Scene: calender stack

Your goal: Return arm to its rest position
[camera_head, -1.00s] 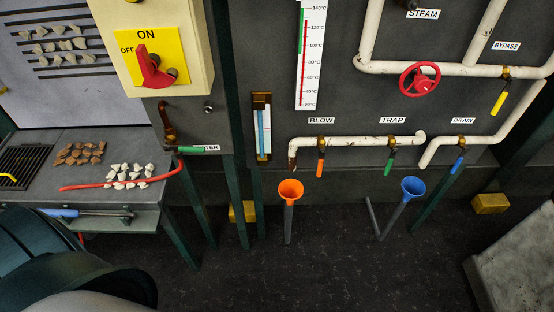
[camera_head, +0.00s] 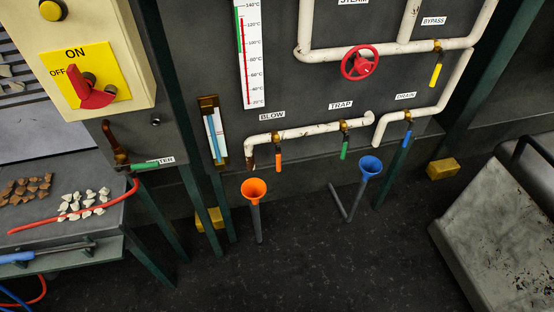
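Neither of my grippers is in view, and no part of an arm can be made out for certain. In front of me is the dark panel with a red steam wheel (camera_head: 360,63) on white pipes. Below it are the orange blow handle (camera_head: 278,163), the green trap handle (camera_head: 344,150) and the blue drain handle (camera_head: 407,138). The yellow bypass handle (camera_head: 435,75) hangs at the upper right. A red rotary switch (camera_head: 92,95) sits on a yellow plate at the left.
A bench with brown stones (camera_head: 25,188) and white stones (camera_head: 82,203) stands at the left. An orange funnel (camera_head: 254,189) and a blue funnel (camera_head: 370,166) stand under the pipes. A grey table (camera_head: 500,235) is at the right. The dark floor (camera_head: 310,265) between is clear.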

